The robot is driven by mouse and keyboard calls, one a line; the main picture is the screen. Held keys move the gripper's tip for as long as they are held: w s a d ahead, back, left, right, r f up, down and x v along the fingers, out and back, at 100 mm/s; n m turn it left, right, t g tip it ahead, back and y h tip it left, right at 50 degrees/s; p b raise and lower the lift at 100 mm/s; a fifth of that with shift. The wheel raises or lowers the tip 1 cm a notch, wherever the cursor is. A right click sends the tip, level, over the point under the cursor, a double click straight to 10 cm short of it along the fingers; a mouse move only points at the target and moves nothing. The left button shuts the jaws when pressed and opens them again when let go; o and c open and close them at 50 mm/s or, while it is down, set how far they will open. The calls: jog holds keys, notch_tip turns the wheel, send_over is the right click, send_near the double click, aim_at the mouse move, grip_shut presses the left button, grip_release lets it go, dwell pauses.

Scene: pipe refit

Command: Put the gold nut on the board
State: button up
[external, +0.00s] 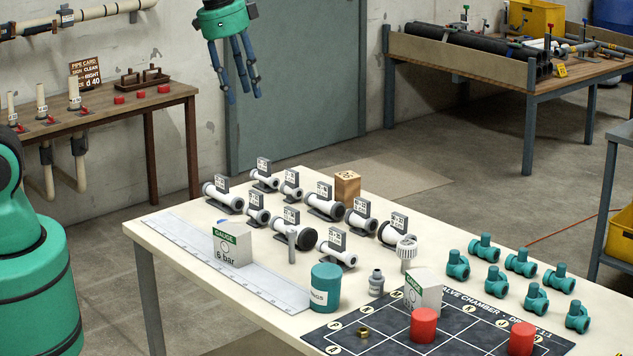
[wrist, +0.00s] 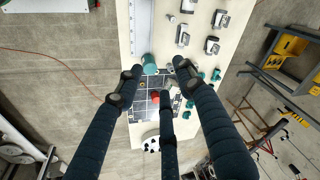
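The gold nut (external: 364,333) is a small brass-coloured ring lying on the dark gridded board (external: 388,345), near its left part and left of a red cylinder. The board lies at the near end of the cream table and also shows in the wrist view (wrist: 140,107). The nut is too small to make out surely in the wrist view. My gripper (external: 238,92) hangs high beyond the far side of the table in the external view, well away from the nut. Its three fingers are spread with nothing between them; they also show in the wrist view (wrist: 157,92).
Two red cylinders (external: 423,325) and a white-green block (external: 423,292) stand on or by the board. A teal pot (external: 325,288), a gauge block (external: 232,245), a ruler (external: 205,255), white fittings and several teal valves (external: 457,265) crowd the table. The air around my gripper is clear.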

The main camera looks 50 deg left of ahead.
jog(key=s+a+r+n+t, duration=0.1)
jog(key=s+a+n, duration=0.3)
jog(key=s+a, duration=0.6)
jog(key=s+a+r+n+t+y, duration=0.1)
jog(key=s+a+r+n, duration=0.3)
jog(key=s+a, duration=0.5)
jog(key=s, duration=0.3)
jog(key=shift+a+r+n+t, duration=0.15)
jog(key=shift+a+n+t, duration=0.15)
jog(key=shift+a+t, duration=0.1)
jog(key=shift+f+b, duration=0.6)
